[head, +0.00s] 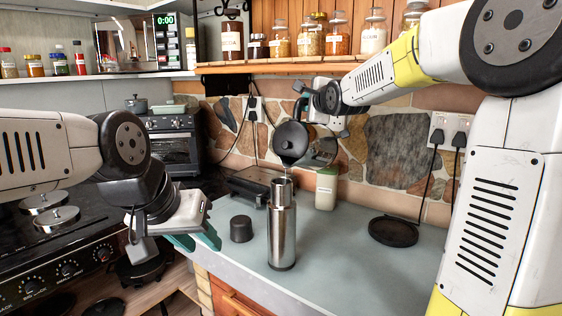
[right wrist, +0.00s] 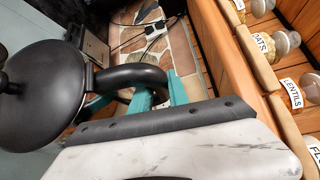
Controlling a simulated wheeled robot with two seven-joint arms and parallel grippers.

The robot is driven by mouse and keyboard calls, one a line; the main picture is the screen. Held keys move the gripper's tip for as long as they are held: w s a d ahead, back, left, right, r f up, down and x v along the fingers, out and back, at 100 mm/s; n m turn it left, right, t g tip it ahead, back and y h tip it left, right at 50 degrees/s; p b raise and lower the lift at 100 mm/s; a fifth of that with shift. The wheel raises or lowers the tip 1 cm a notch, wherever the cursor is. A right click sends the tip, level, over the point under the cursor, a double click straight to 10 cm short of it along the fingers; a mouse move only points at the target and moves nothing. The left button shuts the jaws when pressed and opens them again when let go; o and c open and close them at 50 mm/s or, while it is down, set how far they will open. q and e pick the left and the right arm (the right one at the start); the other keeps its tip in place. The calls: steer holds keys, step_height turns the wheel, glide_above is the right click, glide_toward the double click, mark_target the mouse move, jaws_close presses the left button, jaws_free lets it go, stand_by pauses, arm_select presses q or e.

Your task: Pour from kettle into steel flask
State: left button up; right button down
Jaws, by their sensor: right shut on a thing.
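The black kettle (head: 291,137) is in the air above the steel flask (head: 282,232), tilted with its spout down towards the flask's open mouth. My right gripper (head: 318,112) is shut on the kettle's handle; the right wrist view shows the kettle's round body (right wrist: 40,95) and the handle (right wrist: 128,78) at the teal fingers. The flask stands upright on the counter with its top off. Whether liquid is flowing is too small to tell. My left gripper (head: 197,238) is open and empty, left of the flask and low by the counter's front edge.
A dark cap (head: 241,229) stands on the counter (head: 335,265) left of the flask. A round black base (head: 393,231) lies to the right. A pale green canister (head: 326,188) and a dark appliance (head: 252,183) stand behind. A shelf with jars (head: 331,66) hangs above my right gripper.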

mark_target(296, 106)
steer(key=shift+s+a+r+n+t, duration=0.2)
steer(key=shift+s+a+r, duration=0.25)
steer(key=shift+s, duration=0.15)
steer(key=shift+s+a+r+n+t, duration=0.2)
steer(key=shift+s+a+r, duration=0.2)
steer(key=shift+s, duration=0.15)
stand_by(1.1)
steer(key=shift+s+a+r+n+t+y, duration=0.1)
steer(key=shift+s+a+r+n+t, duration=0.15)
steer(key=shift+s, duration=0.25)
steer(key=shift+s+a+r+n+t+y, duration=0.1)
steer(key=shift+s+a+r+n+t, duration=0.15)
steer(key=shift+s, duration=0.2)
steer(key=shift+s+a+r+n+t+y, duration=0.1)
steer(key=shift+s+a+r+n+t, duration=0.1)
steer(key=shift+s+a, duration=0.25)
stand_by(4.3)
